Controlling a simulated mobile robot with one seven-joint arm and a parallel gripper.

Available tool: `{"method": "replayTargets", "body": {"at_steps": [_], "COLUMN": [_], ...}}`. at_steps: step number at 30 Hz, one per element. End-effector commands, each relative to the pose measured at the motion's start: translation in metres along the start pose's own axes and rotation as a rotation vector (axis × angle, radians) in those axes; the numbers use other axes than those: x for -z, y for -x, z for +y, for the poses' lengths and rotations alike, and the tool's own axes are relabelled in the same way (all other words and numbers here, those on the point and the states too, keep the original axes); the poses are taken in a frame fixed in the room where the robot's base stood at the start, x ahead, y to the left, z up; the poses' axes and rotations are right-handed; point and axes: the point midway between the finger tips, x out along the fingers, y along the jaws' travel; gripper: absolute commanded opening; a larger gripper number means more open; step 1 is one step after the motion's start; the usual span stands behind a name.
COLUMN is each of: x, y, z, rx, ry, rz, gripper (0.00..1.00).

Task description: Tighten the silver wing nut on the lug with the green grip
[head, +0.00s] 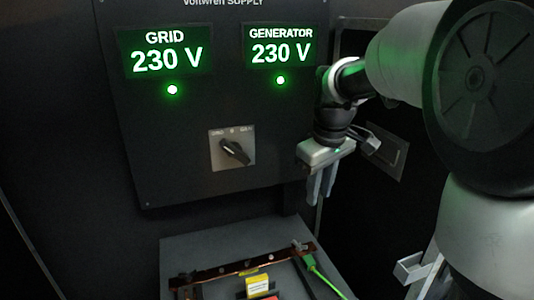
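A green cable with a thicker green grip (310,262) lies at the right end of a copper bar (225,271) on a grey bench top. The grip points up-left toward a small silver piece (297,246) on the bar, probably the wing nut on the lug; it is too small to tell. My gripper (319,200) hangs fingers-down above and behind the bar's right end, clear of it and touching nothing I can see. Its two grey fingers look close together, and the gap is unclear.
A yellow block (258,284) stands before the bar, with a red piece (271,297) cut off below. Behind, a dark panel (220,110) carries a rotary switch (233,150) and lit GRID and GENERATOR displays reading 230 V. The grey bench top (200,247) is bare at back left.

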Motion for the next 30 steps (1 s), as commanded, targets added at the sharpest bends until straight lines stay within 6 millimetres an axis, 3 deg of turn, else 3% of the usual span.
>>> {"method": "replayTargets", "body": {"at_steps": [3, 10, 20, 30], "x": [0.034, 0.068, 0.072, 0.060], "y": [-0.037, -0.105, -0.143, -0.212], "z": [0.025, 0.050, 0.053, 0.044], "rx": [0.046, 0.116, 0.139, 0.140], "ry": [0.125, 0.311, 0.368, 0.365], "rz": [-0.060, -0.124, -0.140, -0.141], "gripper": [0.25, 0.25, 0.25, 0.25]}}
